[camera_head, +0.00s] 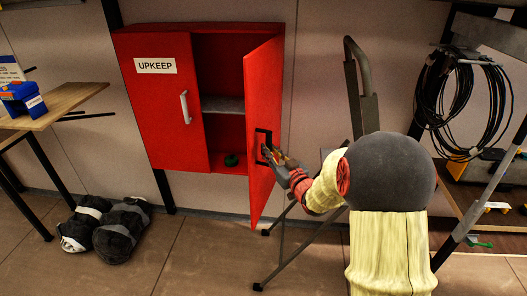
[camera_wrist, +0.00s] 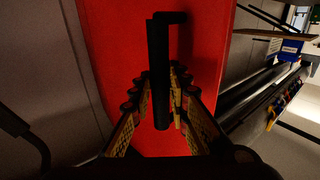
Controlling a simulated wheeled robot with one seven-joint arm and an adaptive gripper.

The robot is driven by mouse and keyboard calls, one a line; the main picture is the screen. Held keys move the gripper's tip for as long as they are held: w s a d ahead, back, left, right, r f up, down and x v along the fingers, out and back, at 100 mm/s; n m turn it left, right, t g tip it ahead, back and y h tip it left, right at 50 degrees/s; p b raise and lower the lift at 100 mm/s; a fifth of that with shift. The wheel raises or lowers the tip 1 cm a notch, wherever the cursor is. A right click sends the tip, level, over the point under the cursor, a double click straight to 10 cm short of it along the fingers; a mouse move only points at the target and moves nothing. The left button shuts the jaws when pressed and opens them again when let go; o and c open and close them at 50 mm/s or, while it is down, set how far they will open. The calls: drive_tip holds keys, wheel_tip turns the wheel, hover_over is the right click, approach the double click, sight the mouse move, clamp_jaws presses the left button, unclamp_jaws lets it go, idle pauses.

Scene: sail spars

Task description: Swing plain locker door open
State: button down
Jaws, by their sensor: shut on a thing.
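A red wall locker has two doors. The left door (camera_head: 160,95), labelled UPKEEP, is closed and has a pale handle (camera_head: 185,107). The plain right door (camera_head: 262,120) stands swung outward, showing the locker's inside. My gripper (camera_head: 274,156) is at this door's dark handle (camera_head: 264,145), low on its outer face. In the wrist view the black bar handle (camera_wrist: 160,75) runs between the fingers of my gripper (camera_wrist: 162,90), against the red door (camera_wrist: 115,50). My gripper is shut on this handle. My arm partly hides the area right of the door.
The open half has a grey shelf (camera_head: 223,104) and a small green item (camera_head: 231,160) on its floor. A folding stepladder (camera_head: 365,100) stands close right of the door. Dark bundles (camera_head: 122,230) lie on the floor at left. A wooden table (camera_head: 60,103) is at far left.

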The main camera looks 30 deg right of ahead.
drive_tip(key=shift+s+d, duration=0.65)
drive_tip(key=shift+d, duration=0.35)
drive_tip(key=shift+s+d, duration=0.6)
drive_tip(key=shift+d, duration=0.4)
drive_tip(key=shift+d+f, duration=0.1)
drive_tip(key=shift+s+d, duration=0.35)
drive_tip(key=shift+d, duration=0.15)
drive_tip(key=c, duration=1.6)
unclamp_jaws()
drive_tip(key=shift+c, duration=0.2)
drive_tip(key=shift+s, duration=0.1)
